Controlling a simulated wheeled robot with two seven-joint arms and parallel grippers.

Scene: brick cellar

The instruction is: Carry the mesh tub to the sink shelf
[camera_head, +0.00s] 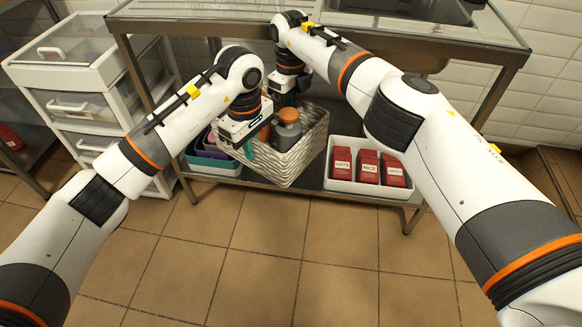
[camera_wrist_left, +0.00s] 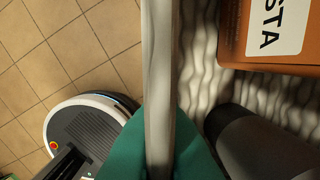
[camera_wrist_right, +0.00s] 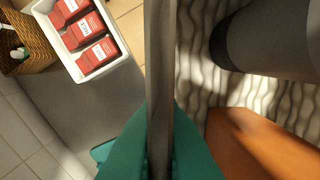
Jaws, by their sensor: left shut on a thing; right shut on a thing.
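The mesh tub (camera_head: 290,162), pale grey with a wavy weave, hangs at the front of the sink shelf (camera_head: 308,198), one corner toward me. I cannot tell whether it touches the shelf. It holds a grey-topped bottle (camera_head: 287,130) and an orange box, lettered "STA" in the left wrist view (camera_wrist_left: 262,28). My left gripper (camera_head: 247,142) is shut on the tub's rim at the near left; the rim (camera_wrist_left: 158,85) runs between its green fingers. My right gripper (camera_head: 287,100) is shut on the far side's rim (camera_wrist_right: 160,85); its fingertips are partly hidden in the head view.
A white bin (camera_head: 369,187) of red packets stands on the shelf to the right. A teal bin (camera_head: 212,170) and a purple one stand left. The steel sink counter (camera_head: 215,12) is above. A white drawer unit (camera_head: 75,60) stands left. The floor in front is clear.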

